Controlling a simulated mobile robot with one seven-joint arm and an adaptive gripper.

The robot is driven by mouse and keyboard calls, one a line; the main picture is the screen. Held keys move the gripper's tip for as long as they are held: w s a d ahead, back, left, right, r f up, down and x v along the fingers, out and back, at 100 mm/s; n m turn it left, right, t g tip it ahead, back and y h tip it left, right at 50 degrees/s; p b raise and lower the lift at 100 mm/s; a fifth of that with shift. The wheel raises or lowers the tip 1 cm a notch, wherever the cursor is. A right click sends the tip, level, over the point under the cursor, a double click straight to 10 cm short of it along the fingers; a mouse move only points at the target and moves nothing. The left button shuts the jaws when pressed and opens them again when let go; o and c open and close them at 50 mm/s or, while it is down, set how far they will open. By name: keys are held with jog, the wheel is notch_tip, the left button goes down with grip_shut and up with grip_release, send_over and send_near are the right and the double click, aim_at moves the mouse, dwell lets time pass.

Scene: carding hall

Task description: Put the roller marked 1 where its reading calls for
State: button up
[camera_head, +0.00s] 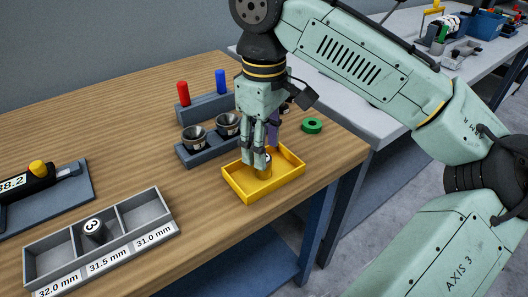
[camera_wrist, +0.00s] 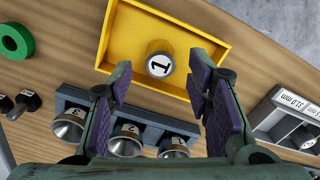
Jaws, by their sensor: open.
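The roller marked 1 (camera_wrist: 160,65) stands upright in the yellow tray (camera_wrist: 222,30), its numbered end facing the wrist camera. In the head view the roller (camera_head: 265,172) is partly hidden by my gripper (camera_head: 260,163), which is over the tray (camera_head: 235,190). My gripper (camera_wrist: 160,75) is open, its fingers on either side of the roller in the wrist view; contact cannot be told. A grey sorting tray (camera_head: 154,193) has compartments labelled 32.0 mm, 31.5 mm and 31.0 mm. A roller marked 3 (camera_head: 93,230) stands in the 31.5 mm compartment.
A gauge (camera_head: 40,178) at the left edge has a partly cut-off display ending in 8.2. A grey rack with cups (camera_head: 195,138) and a stand with red and blue pegs (camera_head: 205,105) are behind the yellow tray. A green ring (camera_head: 312,126) lies to its right.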

notch_tip(320, 180, up, 10)
jog(key=shift+f+p, duration=0.2)
jog(key=shift+p, duration=0.15)
